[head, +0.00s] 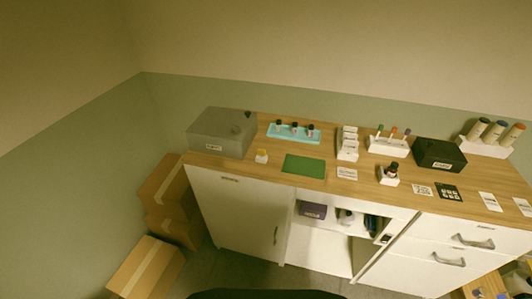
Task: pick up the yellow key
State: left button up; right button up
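I cannot make out a yellow key for certain in the head view. A small pale yellow and white object (262,156) stands on the wooden counter (232,168) in front of the grey box; it is too small to tell what it is. Small yellow patches (479,293) show in an open wooden drawer or box at the bottom right edge, too small to identify. Neither of my grippers is in view.
Below are white cabinets (235,205) and an open shelf. Cardboard boxes (145,268) stand left.

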aim_at(262, 152)
jog(key=i+j+z, duration=0.1)
jog(key=j+z, duration=0.2)
jog(key=z, duration=0.2)
jog(key=j+z, duration=0.35)
jog(key=z, duration=0.15)
jog(key=j+z, duration=0.35)
jog(key=z, duration=0.15)
